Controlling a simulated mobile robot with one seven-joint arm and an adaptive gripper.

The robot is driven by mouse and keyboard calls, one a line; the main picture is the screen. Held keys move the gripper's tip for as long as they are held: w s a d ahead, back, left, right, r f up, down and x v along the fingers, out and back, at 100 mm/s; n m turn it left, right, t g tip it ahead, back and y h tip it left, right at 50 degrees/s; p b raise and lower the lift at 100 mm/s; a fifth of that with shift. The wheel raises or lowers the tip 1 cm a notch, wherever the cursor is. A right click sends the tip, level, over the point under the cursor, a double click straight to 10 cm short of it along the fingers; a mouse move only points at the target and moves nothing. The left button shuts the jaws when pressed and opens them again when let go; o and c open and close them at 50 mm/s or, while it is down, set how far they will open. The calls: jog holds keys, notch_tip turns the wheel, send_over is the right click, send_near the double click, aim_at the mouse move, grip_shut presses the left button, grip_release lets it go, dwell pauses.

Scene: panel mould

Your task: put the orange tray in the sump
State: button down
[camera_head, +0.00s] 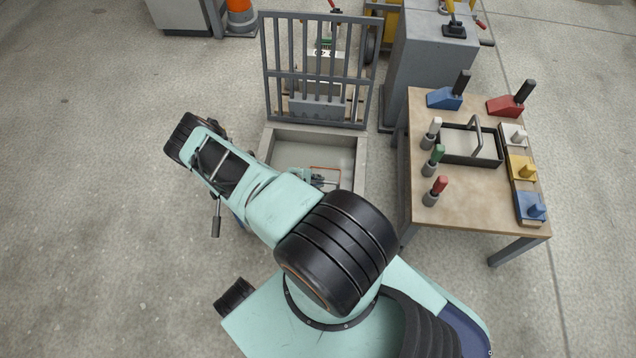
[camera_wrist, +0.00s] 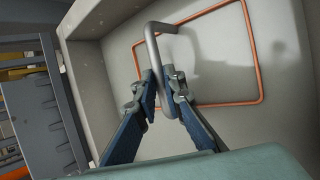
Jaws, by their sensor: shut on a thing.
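The orange tray (camera_wrist: 262,75) shows in the wrist view as a thin orange rectangular outline against the pale floor of the sump (camera_wrist: 95,22). A grey hoop handle (camera_wrist: 152,45) stands over it. My gripper (camera_wrist: 165,85) is shut on this handle, with one blue finger on each side. In the head view a piece of the orange outline (camera_head: 325,167) shows inside the concrete sump (camera_head: 362,160), beside my gripper (camera_head: 322,180). My arm hides the near part of the sump. I cannot tell whether the tray touches the floor.
A grey barred grate (camera_head: 318,75) stands upright at the sump's far edge. To the right is a wooden table (camera_head: 465,205) with a black handled tray (camera_head: 470,160) and several coloured tools. A grey cabinet (camera_head: 430,65) stands behind. The floor at left is open.

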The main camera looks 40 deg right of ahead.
jog(key=c, duration=2.5)
grip_release()
jog(key=o, duration=0.5)
jog(key=shift+r, duration=0.15)
jog(key=shift+w+a+r, duration=0.1)
jog(key=shift+a+r, duration=0.05)
jog(key=shift+r, duration=0.1)
jog(key=p+v, duration=0.3)
jog(key=v, duration=0.8)
jog(key=shift+a+r, duration=0.1)
jog(key=shift+r, duration=0.05)
